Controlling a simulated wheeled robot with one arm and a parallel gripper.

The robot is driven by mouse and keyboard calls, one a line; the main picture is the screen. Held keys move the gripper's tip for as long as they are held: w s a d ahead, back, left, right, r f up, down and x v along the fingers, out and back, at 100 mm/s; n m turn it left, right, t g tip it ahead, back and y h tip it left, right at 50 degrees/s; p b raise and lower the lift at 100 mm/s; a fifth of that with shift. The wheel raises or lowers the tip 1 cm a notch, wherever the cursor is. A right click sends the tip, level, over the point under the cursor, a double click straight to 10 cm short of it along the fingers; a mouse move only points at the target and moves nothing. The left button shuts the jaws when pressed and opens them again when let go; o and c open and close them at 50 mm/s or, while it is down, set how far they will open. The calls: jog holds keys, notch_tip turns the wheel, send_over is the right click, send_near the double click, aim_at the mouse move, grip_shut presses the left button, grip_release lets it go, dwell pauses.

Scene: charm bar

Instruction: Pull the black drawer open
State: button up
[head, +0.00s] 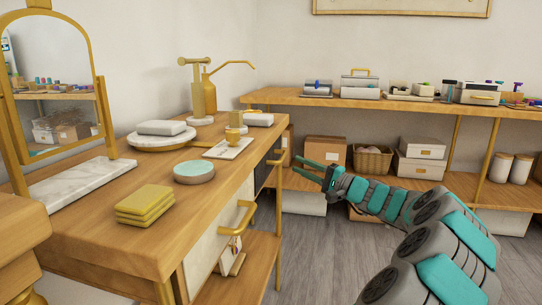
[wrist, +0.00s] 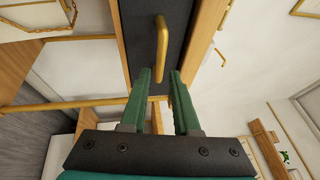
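The black drawer (head: 265,166) is in the side of the wooden counter, at its far end in the head view; its front looks closed. It has a gold bar handle (head: 279,157). In the wrist view the black front (wrist: 139,30) and handle (wrist: 161,40) are straight ahead. My gripper (head: 300,168) points at the handle from the right in the head view, with a small gap. Its two green fingers (wrist: 161,75) are open and empty, and the handle lines up between their tips in the wrist view. Whether they reach around it is unclear.
A nearer white drawer with a gold handle (head: 238,217) sits in the same counter (head: 115,225). A lower wooden shelf (head: 250,265) is below. Behind my gripper, a long shelf unit (head: 455,181) holds boxes and a basket (head: 372,160). The grey floor between is clear.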

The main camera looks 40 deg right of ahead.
aim_at(283, 155)
jog(key=x, duration=0.7)
jog(key=shift+w, duration=0.1)
jog(key=shift+c, duration=0.4)
grip_shut()
jog(key=shift+a, duration=0.1)
dwell(0.8)
